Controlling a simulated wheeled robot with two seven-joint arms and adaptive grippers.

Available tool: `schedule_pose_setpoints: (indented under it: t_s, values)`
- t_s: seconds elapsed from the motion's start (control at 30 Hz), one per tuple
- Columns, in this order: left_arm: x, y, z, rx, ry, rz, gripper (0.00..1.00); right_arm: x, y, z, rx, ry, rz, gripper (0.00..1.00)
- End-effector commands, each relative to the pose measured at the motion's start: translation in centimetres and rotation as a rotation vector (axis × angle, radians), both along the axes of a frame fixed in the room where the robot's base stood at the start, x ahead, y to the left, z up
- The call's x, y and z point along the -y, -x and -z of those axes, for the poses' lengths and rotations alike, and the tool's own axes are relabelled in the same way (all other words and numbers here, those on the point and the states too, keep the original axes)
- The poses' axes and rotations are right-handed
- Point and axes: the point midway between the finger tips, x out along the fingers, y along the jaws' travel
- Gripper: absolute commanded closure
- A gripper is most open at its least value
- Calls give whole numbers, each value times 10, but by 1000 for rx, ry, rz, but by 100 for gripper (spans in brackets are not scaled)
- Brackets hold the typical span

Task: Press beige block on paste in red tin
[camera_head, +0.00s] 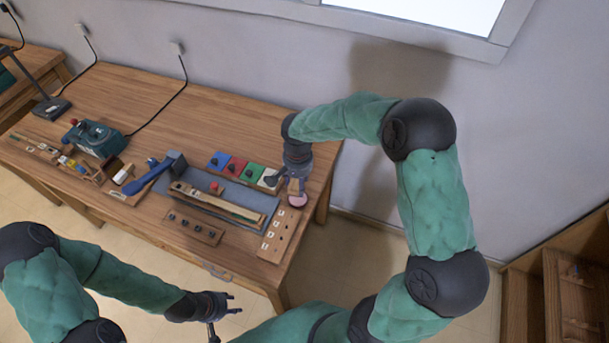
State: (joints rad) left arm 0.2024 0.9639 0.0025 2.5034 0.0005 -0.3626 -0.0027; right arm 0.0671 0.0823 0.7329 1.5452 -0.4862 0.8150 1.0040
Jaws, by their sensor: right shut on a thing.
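A small beige block (293,187) is held in my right gripper (291,184) at the right end of the workbench. My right gripper reaches down over the bench and is shut on the block. The red tin (297,201), with a pinkish surface, sits directly below and at the near side of the block. The block overlaps the tin's far edge in this view, so I cannot tell whether it touches the paste. My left gripper (228,312) is empty, with its fingers apart, off the front of the bench.
The wooden bench (225,115) carries a wooden board (275,242) with pale marks in front of the tin. Coloured tiles (237,167), a long key piece (217,202), a blue-handled hammer (152,175) and a green machine (95,138) lie further left. The bench's back is clear.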

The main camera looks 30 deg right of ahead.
Motion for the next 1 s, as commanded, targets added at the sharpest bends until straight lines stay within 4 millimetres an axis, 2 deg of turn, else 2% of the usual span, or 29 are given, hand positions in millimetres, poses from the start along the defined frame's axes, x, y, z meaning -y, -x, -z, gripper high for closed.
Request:
schedule_pose_setpoints:
  t_s: [0.1,0.33,0.8,1.0]
  values:
    - [0,0,-1,1,0,-1,60,7,-1,-3,-1,-1,92,84]
    - [0,0,4,1,0,-1,60,8,-2,4,-2,0,117,84]
    - [0,0,32,0,0,0,60,8,-2,47,-3,-1,115,84]
    - [0,0,38,0,0,0,60,8,-2,56,-1,0,114,84]
